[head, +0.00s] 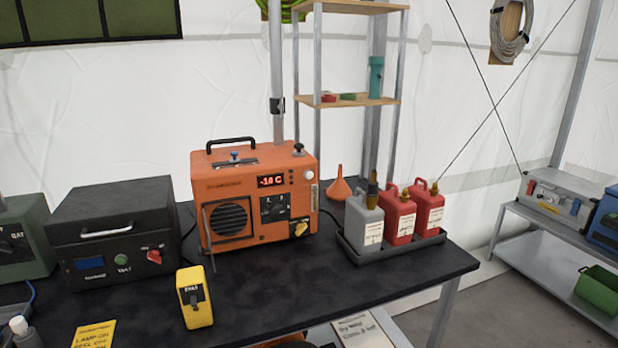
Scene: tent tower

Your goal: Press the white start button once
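An orange heater-like unit (262,197) stands on the dark table, with a black carry handle on top. Its front has a red lit display (271,181) reading about "-18 C", a round grille (229,219), a black dial (274,208) and a yellow knob (300,229). A small round white button (309,175) sits at the upper right of its front; its label is too small to read, and I cannot tell if it is pressed. Neither of my grippers is in view.
A black box (113,228) with a green button and red switch stands left on the table (262,297). A yellow handheld device (194,297) stands in front. A tray (391,252) with grey and red canisters and an orange funnel (339,187) are at right.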

